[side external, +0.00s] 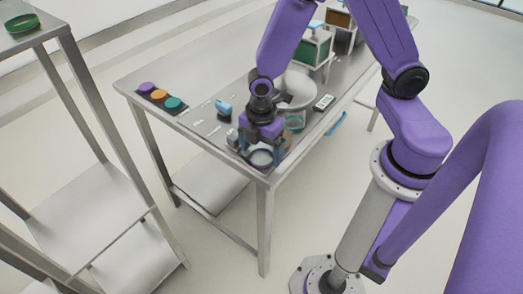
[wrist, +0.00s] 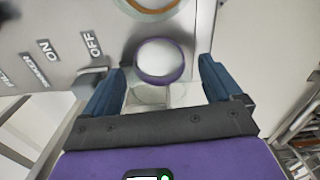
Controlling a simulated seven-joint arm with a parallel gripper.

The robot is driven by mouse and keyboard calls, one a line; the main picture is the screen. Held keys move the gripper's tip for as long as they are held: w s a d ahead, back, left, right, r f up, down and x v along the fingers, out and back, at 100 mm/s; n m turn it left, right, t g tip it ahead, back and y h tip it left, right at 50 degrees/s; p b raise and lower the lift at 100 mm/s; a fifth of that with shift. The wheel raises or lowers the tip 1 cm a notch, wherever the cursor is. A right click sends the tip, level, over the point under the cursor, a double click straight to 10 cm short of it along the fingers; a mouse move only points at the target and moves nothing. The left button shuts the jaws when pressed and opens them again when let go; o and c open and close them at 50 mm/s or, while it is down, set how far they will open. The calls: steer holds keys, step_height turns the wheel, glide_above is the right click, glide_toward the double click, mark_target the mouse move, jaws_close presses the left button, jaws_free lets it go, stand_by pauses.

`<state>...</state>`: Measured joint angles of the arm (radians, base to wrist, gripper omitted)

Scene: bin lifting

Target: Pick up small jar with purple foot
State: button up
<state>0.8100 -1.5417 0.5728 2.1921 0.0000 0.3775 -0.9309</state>
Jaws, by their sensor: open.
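The small jar with a purple foot (wrist: 160,61) shows in the wrist view as a clear jar with a purple ring around a whitish round face. It lies between the two blue fingers of my gripper (wrist: 164,68), with visible gaps on both sides. In the side view the jar's purple ring (side external: 261,158) shows at the near corner of the steel table (side external: 190,68), below my gripper (side external: 262,147). My gripper is open and holds nothing. The jar's lower part is partly hidden by the gripper body in the wrist view.
An orange-ringed round thing (wrist: 152,5) is just above the jar in the wrist view. A clear jar (side external: 295,120) stands right of my gripper. A grey lever (wrist: 90,82) lies close by the left finger. Purple, orange and teal discs (side external: 160,96) sit farther left; the table edge is close.

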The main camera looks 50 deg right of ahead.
steer(key=shift+f, duration=0.4)
steer(key=c, duration=1.2)
steer(key=shift+o, duration=0.2)
